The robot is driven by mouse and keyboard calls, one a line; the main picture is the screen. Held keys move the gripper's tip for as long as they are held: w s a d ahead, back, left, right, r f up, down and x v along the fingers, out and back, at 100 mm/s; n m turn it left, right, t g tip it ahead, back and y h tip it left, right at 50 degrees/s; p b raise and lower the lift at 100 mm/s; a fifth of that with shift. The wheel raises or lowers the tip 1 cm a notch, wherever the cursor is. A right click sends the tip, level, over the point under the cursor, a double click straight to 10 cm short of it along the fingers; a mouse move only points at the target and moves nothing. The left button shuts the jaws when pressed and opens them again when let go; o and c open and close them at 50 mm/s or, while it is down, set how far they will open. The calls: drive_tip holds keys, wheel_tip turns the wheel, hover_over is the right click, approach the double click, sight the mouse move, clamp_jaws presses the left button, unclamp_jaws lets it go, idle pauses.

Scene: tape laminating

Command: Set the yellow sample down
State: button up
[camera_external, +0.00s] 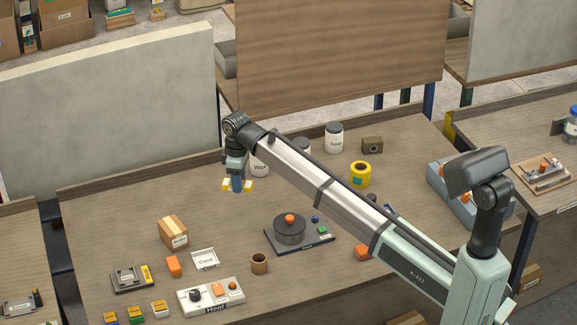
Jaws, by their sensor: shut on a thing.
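My gripper (237,186) hangs fingers down over the back left part of the workbench, to the left of the white Wax jar. It is shut on a small yellow and white piece, which looks like the yellow sample (249,185). The piece shows on both sides of the blue-grey finger, and its middle is hidden. It appears to be above the bench top, but its exact height cannot be told from this view.
A cardboard box (173,231), a Cool tray (205,259), a Heat panel (211,296) and a dark round device (290,229) stand in front. Small coloured blocks (135,313) line the front left edge. The Wax jar (260,165) is close right. Bench left of my gripper is clear.

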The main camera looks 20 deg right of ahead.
drive_tip(key=w+d+m, duration=0.2)
drive_tip(key=d, duration=1.1)
hover_over(299, 201)
drive_tip(key=shift+m, duration=0.3)
drive_tip(key=shift+w+f, duration=0.1)
drive_tip(key=shift+f, duration=4.8)
drive_tip(key=shift+f, duration=0.2)
drive_tip(key=o, duration=1.1)
drive_tip(key=shift+c, duration=0.2)
drive_tip(key=shift+r, duration=0.2)
wheel_tip(299, 201, up, 12)
